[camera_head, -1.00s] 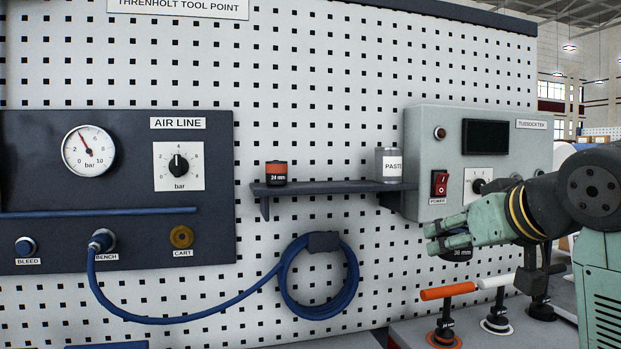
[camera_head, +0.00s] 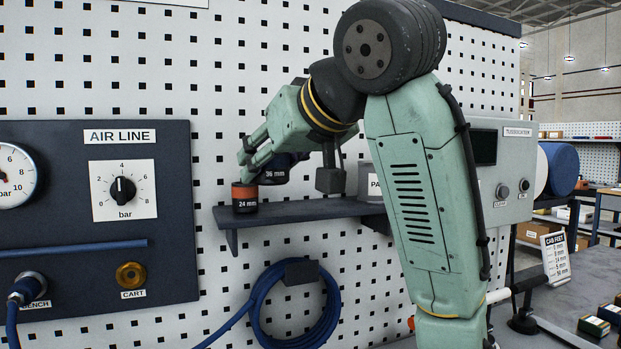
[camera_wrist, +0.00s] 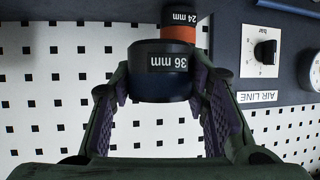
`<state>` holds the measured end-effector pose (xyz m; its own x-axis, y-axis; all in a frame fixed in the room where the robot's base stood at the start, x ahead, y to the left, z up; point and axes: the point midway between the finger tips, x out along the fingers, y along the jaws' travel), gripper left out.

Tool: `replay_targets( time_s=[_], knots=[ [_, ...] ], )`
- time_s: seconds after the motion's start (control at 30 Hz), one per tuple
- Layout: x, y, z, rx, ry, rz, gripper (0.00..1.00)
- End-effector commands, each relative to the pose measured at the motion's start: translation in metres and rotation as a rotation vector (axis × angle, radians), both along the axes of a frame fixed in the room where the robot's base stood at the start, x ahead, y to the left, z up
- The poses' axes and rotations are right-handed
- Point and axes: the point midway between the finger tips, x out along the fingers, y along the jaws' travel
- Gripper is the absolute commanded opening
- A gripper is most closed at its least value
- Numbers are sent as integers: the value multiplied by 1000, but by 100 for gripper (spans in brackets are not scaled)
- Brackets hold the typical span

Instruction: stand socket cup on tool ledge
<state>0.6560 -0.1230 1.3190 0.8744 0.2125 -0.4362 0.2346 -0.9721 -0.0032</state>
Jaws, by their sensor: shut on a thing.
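A dark socket cup marked 36 mm (camera_head: 278,172) is held between the fingers of my gripper (camera_head: 257,165). It shows upside down between the two finger pads in the wrist view (camera_wrist: 163,82). The dark tool ledge (camera_head: 300,212) runs along the pegboard, and the held cup appears a little above its left part, with a visible gap below. An orange and black cup marked 24 mm (camera_head: 245,198) stands upright on the ledge's left end, close to the held cup. It also shows beyond the held cup in the wrist view (camera_wrist: 178,35).
A grey paste can (camera_head: 368,183) stands on the ledge to the right, partly hidden by my arm. A coiled blue hose (camera_head: 258,318) hangs below the ledge. The air line panel (camera_head: 160,225) is at left. The ledge between the 24 mm cup and the can looks clear.

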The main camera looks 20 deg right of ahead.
Motion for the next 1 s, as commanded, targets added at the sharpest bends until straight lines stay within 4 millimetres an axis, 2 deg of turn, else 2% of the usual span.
replay_targets(
  time_s=[0.03, 0.2, 0.4, 0.53, 0.77, 1.0],
  knots=[
    [7, -14, 3, 5, 2, -4, 6],
    [30, -52, -1, 5, 2, -4, 6],
    [45, -77, -7, 2, 0, -1, 6],
    [47, -81, -13, -1, -1, 0, 6],
    [46, -80, -41, 0, -2, 1, 6],
    [46, -79, -43, 0, -2, 1, 6]
  ],
)
